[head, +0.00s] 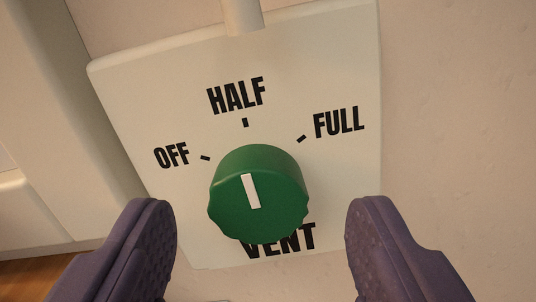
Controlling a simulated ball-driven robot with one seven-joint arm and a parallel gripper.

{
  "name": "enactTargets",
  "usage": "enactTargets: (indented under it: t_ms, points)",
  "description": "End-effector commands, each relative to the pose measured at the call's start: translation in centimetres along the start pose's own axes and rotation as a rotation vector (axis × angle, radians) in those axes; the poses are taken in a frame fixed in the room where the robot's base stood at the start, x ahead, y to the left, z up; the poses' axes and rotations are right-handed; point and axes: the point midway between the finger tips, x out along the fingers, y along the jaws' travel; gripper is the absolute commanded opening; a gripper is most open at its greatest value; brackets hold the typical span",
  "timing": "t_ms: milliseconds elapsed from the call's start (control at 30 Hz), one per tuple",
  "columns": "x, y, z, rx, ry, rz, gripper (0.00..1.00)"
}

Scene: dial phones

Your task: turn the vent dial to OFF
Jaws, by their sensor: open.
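The vent dial is a green round knob (258,205) with a white pointer line (251,191) on its face. The pointer points up toward the HALF mark (245,122). The knob sits on a cream plate (130,110) labelled OFF (171,156) at left, HALF at top and FULL (339,122) at right. The word VENT below is partly hidden by the knob. My gripper (257,218) is open, with one purple finger at each side of the knob. Both fingers stand apart from it, with clear gaps in the picture.
A pale pipe or conduit (242,15) meets the plate's top edge. Plain beige wall (460,120) lies to the right. A cream frame or moulding (55,110) runs down the left side, with a bit of wooden surface (40,272) at lower left.

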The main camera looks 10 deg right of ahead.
Motion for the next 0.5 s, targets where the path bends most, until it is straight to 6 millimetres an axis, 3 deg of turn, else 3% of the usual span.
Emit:
enactTargets:
  t_ms: [167,433,500]
  points:
    - [1.8,-0.1,-0.1,0.000,0.000,-0.001,0.65]
    - [2.0,-0.1,0.0,-0.001,0.000,-0.001,0.65]
    - [2.0,-0.1,-0.1,-0.001,0.000,-0.001,0.51]
